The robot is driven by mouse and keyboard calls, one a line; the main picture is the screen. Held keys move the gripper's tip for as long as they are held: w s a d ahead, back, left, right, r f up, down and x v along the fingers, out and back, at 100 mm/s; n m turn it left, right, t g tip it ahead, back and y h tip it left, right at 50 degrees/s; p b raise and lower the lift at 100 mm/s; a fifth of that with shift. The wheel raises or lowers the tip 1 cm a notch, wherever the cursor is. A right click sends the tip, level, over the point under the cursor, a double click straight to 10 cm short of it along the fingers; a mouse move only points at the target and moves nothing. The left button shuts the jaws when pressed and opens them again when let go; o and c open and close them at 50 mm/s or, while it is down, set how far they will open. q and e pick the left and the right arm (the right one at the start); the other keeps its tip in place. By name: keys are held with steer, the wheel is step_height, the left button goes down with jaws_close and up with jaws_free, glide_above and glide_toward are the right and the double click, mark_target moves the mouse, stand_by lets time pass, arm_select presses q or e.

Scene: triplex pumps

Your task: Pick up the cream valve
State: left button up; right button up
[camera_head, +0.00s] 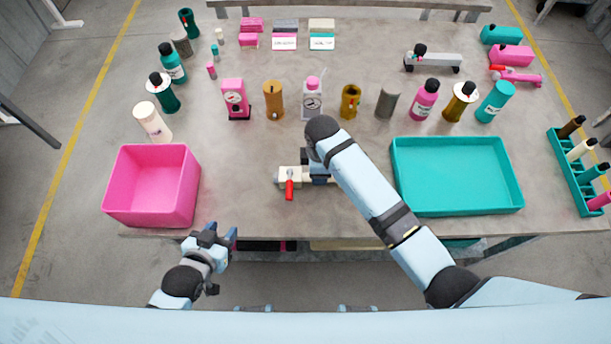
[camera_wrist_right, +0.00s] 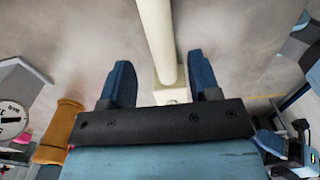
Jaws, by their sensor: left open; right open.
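The cream valve (camera_head: 285,184) lies on the table near its front edge, between the pink bin and the teal tray. Its red handle (camera_head: 290,190) points toward the front edge. My right gripper (camera_head: 318,173) is over the right part of the valve and partly hides it, along with my right forearm. In the right wrist view the cream valve (camera_wrist_right: 157,35) runs down between the two open fingers of my right gripper (camera_wrist_right: 162,80), with a gap on both sides. My left gripper (camera_head: 221,236) is open and empty, in front of the table edge.
The pink bin (camera_head: 150,215) is at the front left, the teal tray (camera_head: 458,208) at the front right. Bottles and cylinders, including a pink gauge block (camera_head: 235,98), stand in a row behind. A teal rack (camera_head: 572,175) is at the right edge.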

steer(key=shift+s+f, duration=0.15)
steer(key=shift+f, duration=1.7)
steer(key=c, duration=1)
steer(key=shift+r, duration=0.1)
jaws_close()
step_height(320, 180, up, 10)
steer(key=shift+f+b, duration=1.05)
steer(key=shift+f, duration=2.65)
steer(key=shift+f, duration=0.35)
steer(key=shift+f+b, duration=0.4)
steer(key=shift+f, duration=0.55)
